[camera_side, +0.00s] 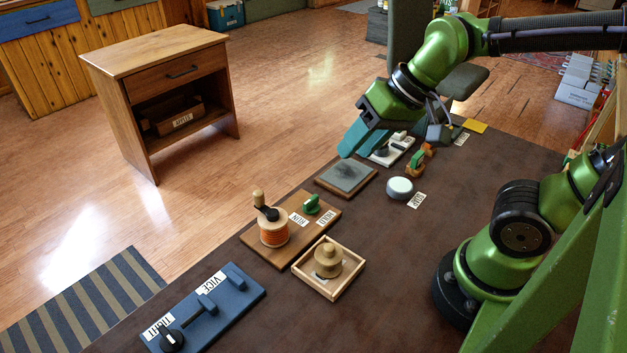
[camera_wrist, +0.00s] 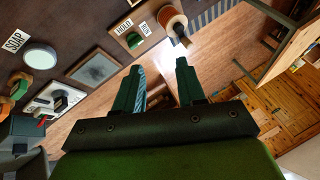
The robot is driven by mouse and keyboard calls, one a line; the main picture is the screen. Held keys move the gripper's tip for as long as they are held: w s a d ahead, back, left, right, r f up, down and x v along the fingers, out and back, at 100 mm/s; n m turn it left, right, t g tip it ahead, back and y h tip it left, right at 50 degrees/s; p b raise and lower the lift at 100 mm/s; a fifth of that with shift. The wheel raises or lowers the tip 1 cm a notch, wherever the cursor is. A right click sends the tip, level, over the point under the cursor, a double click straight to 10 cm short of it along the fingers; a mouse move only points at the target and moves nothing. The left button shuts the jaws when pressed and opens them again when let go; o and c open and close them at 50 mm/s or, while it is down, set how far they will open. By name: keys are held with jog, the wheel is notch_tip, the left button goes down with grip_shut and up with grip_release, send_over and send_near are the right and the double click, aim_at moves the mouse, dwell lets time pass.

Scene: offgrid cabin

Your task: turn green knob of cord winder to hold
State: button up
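The cord winder's wooden board (camera_side: 272,258) lies on the dark table, carrying a spool of orange cord (camera_side: 274,233) with a black crank and a wooden handle. Its green knob (camera_side: 312,204) stands beside the spool, near the white RUN label (camera_side: 299,220) and HOLD label (camera_side: 325,218). I cannot tell which label it points at. In the wrist view the green knob (camera_wrist: 134,41) and spool (camera_wrist: 172,20) are at the top, beyond my fingertips. My gripper (camera_side: 357,138) is open and empty, above the table's far side, well away from the knob; its parted fingers show in the wrist view (camera_wrist: 157,78).
A grey slate pad (camera_side: 346,177) lies between my gripper and the winder. A white round soap (camera_side: 400,187) and a small green-and-orange object (camera_side: 420,160) are nearby. A wooden tray (camera_side: 327,290) and blue vice board (camera_side: 220,308) lie in front of the winder.

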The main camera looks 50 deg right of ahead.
aim_at(311, 199)
jog(key=w+d+f+m+g+h, duration=0.1)
jog(key=w+f+m+g+h, duration=0.15)
jog(key=w+m, duration=0.4)
jog(key=w+d+f+m+g+h, duration=0.1)
jog(key=w+m+g, duration=0.2)
jog(key=w+m, duration=0.4)
jog(key=shift+m+y, duration=0.25)
jog(key=shift+m, duration=0.2)
jog(key=f, duration=1.1)
jog(key=s+f, duration=0.1)
jog(key=f, duration=0.4)
jog(key=shift+s+f, duration=0.1)
jog(key=shift+f, duration=0.2)
grip_shut()
